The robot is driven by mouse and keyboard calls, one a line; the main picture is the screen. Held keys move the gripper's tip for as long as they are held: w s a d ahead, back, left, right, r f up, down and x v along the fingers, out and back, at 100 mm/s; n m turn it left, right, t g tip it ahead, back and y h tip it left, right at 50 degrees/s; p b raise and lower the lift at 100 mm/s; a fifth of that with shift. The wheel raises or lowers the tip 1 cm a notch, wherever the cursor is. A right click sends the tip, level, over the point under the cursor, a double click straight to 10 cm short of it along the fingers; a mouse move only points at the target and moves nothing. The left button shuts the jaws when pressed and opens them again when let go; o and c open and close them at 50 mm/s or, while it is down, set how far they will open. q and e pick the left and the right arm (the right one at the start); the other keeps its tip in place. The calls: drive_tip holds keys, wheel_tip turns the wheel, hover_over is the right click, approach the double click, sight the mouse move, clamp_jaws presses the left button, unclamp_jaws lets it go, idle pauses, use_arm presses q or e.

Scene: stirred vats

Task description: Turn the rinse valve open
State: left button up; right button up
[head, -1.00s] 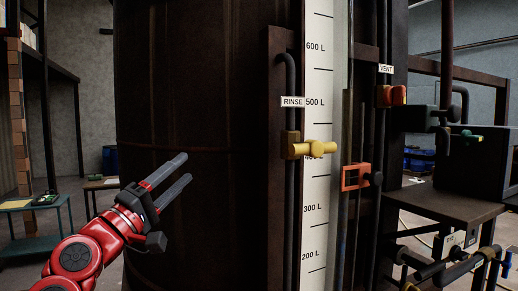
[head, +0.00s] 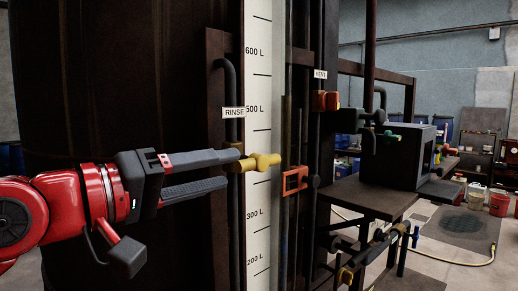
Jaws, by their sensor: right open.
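The rinse valve is on a dark vertical pipe, under a white RINSE label (head: 234,113). Its yellow handle (head: 264,161) lies roughly level, reaching right across the white litre scale. My right gripper (head: 233,168), on the red arm, points right at the valve from its left. Its two dark fingers are apart, one above the other, with nothing held between them. The upper fingertip overlaps the left end of the yellow valve in the picture; I cannot tell whether it touches. The lower fingertip ends just left of the pipe, below the valve. My left gripper is not in view.
The large dark vat (head: 110,80) stands behind my arm. A bench (head: 370,196) with dark equipment stands farther right.

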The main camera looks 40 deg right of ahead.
sight(256, 162)
drive_tip(key=d+p, duration=0.1)
drive_tip(key=d, duration=0.3)
drive_tip(key=d+p, duration=0.1)
drive_tip(key=d, duration=0.2)
drive_tip(key=shift+w+r+p, duration=0.15)
drive_tip(key=shift+w+p, duration=0.1)
drive_tip(key=shift+p, duration=0.1)
drive_tip(key=shift+d, duration=0.7)
drive_tip(key=shift+w, duration=0.15)
clamp_jaws()
